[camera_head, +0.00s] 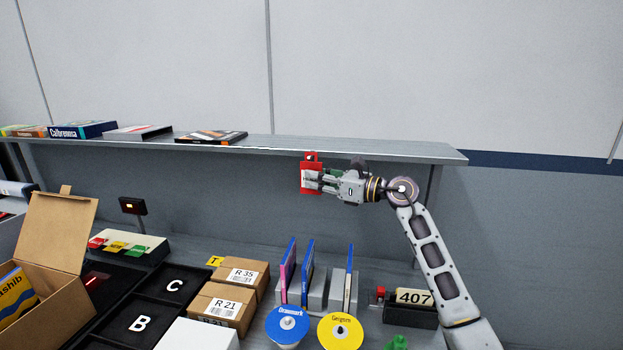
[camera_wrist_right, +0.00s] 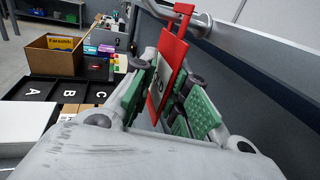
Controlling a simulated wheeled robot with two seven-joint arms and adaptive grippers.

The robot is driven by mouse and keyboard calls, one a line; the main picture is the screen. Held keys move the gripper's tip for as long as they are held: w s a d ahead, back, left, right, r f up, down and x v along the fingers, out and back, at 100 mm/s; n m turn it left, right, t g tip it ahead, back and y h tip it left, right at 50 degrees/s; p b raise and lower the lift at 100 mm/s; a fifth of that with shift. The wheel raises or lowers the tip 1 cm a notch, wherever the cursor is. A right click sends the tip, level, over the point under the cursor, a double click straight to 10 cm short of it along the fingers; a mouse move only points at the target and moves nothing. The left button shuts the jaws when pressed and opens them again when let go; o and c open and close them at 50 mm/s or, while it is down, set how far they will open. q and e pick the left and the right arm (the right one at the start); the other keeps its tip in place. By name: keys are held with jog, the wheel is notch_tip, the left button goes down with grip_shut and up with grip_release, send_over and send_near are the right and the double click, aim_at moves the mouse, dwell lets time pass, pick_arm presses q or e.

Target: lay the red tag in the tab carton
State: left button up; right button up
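The red tag (camera_head: 309,176) is gripped by my right gripper (camera_head: 324,180), in front of the upper shelf's edge and above the bench. In the right wrist view the red tag (camera_wrist_right: 170,62) stands upright between the green finger pads of my right gripper (camera_wrist_right: 165,98). The tab carton, an open brown cardboard box (camera_head: 62,318), stands at the lower left, well left of my right gripper. Its back flap is raised with a small tab on top. A yellow and blue item lies in it. The carton (camera_wrist_right: 48,62) also shows in the right wrist view. My left gripper is not in view.
The upper shelf (camera_head: 400,152) holds several flat books. Lettered black trays (camera_head: 185,283) lie right of the carton. Two parcels (camera_head: 222,308), upright slim cases in a rack (camera_head: 308,272), two discs (camera_head: 340,332) and a 407 block (camera_head: 412,300) fill the bench.

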grip_shut()
jog(key=shift+r, duration=0.4)
jog(key=shift+s+a, duration=0.15)
jog(key=shift+s, duration=0.7)
dwell(0.9)
jog(key=shift+s+a+r+p, duration=0.1)
jog(key=shift+s+r+p, duration=0.2)
jog(key=shift+s, duration=0.2)
jog(key=shift+s+a+r+p, duration=0.1)
jog(key=shift+s+r+p, duration=0.05)
jog(key=shift+s+p, duration=0.3)
dwell(0.5)
jog(key=shift+s+a, duration=0.2)
jog(key=shift+s, duration=0.95)
jog(key=shift+s+a, duration=0.2)
jog(key=shift+s, duration=0.9)
dwell(1.0)
